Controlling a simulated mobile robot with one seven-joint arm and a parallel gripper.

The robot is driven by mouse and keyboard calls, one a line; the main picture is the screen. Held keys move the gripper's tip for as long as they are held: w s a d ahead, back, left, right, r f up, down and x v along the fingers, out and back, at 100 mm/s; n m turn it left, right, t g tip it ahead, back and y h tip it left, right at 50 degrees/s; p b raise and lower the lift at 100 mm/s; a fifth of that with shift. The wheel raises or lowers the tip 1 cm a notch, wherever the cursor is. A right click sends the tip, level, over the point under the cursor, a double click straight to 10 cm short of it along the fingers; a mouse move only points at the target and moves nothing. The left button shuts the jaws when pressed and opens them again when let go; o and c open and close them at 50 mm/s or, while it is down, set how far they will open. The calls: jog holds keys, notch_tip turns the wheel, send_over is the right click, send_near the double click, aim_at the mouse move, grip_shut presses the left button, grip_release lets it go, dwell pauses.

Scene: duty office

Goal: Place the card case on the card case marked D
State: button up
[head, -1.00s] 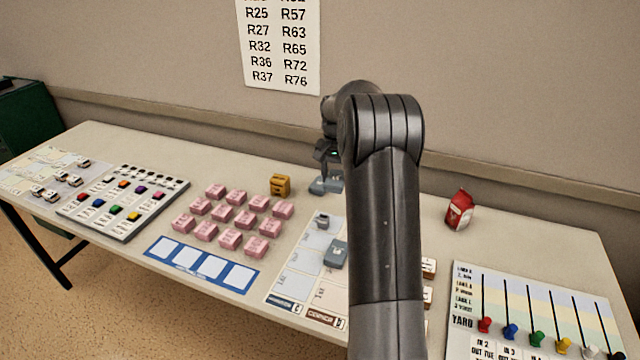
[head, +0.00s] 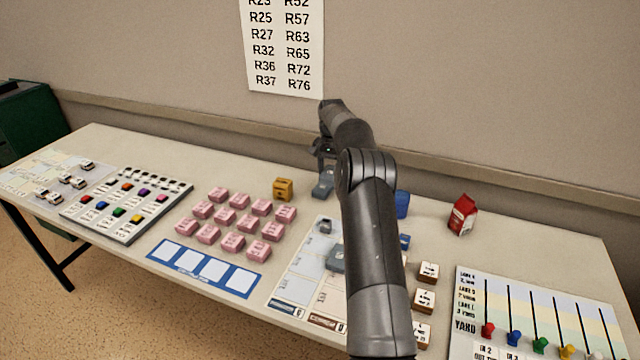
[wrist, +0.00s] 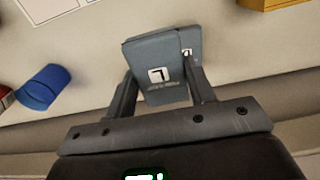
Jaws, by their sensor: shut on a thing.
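My gripper (wrist: 163,90) is shut on a grey-blue card case (wrist: 160,72) with a white label bearing a dark mark, in the wrist view. Another grey-blue piece (wrist: 187,50) with a partly covered white label shows behind its right edge; its letter cannot be read, and I cannot tell whether the two touch. In the head view my gripper (head: 325,160) is at the back of the table, with grey-blue card case surface (head: 322,187) just below it. Another grey-blue case (head: 336,259) lies on the white sheet, partly hidden by my arm.
A yellow box (head: 283,189) stands left of my gripper, with several pink blocks (head: 231,222) in front. A blue object (head: 402,204) and a red carton (head: 462,215) stand to the right. White-topped blocks (head: 424,300) and a lever board (head: 545,310) are at the front right.

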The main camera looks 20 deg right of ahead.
aim_at(320, 191)
jog(key=w+a+f, duration=0.2)
jog(key=w, duration=0.1)
jog(key=shift+a+f, duration=0.2)
jog(key=shift+a, duration=0.15)
jog(key=shift+f, duration=2)
jog(key=o, duration=1)
jog(key=shift+f, duration=0.15)
jog(key=shift+c, duration=0.2)
